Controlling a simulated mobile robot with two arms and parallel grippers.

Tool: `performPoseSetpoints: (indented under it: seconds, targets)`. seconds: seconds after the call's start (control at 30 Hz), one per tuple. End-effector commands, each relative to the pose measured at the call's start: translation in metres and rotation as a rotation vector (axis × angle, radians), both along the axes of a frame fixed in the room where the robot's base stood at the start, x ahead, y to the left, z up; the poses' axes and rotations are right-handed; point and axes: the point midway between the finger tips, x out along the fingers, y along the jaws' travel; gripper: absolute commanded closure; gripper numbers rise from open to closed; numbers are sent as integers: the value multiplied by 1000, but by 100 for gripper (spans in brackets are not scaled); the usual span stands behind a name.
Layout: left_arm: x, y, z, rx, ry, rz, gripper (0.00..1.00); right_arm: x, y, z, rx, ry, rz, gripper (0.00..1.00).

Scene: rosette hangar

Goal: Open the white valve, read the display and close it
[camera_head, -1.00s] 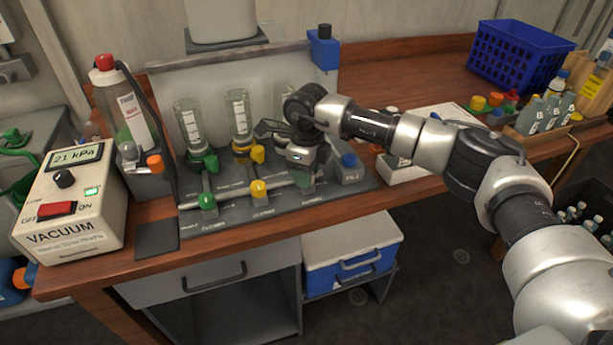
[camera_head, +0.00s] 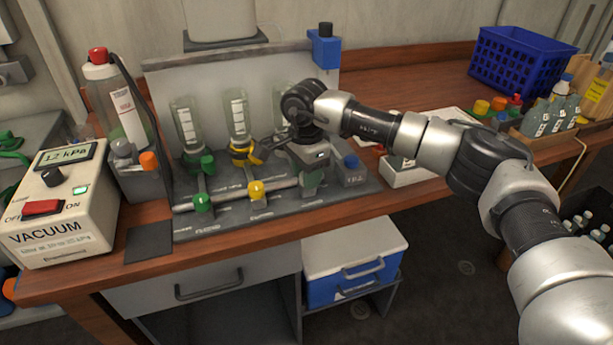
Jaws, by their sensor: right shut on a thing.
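The white valve is hidden behind my right gripper (camera_head: 282,144), at the third, rightmost funnel (camera_head: 284,95) of the filter rack. My right gripper is shut there, seemingly on that valve's handle; its fingertips are partly hidden, and the contact cannot be seen. The gripper lies just right of the yellow upper valve (camera_head: 246,152). The green upper valve (camera_head: 205,162) is farther left. The display (camera_head: 65,155) on the vacuum box (camera_head: 62,215) at the left reads 12 kPa. My left gripper is not in view.
Green (camera_head: 202,203) and yellow (camera_head: 257,190) lower knobs stand on the rack's front pipe. A red-capped bottle (camera_head: 118,105) stands between the vacuum box and rack. A blue crate (camera_head: 520,65) and small bottles are at the right. A dark pad (camera_head: 149,243) lies on the bench.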

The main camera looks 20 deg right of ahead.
Motion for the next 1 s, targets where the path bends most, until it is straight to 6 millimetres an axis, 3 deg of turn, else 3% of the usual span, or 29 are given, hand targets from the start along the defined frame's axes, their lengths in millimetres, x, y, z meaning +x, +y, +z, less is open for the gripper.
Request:
performPoseSetpoints:
  seconds: [0.4,1.0]
  targets:
    - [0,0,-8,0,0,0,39,1,0,1,1,-4,235,88]
    - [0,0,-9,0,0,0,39,1,0,2,1,-4,286,88]
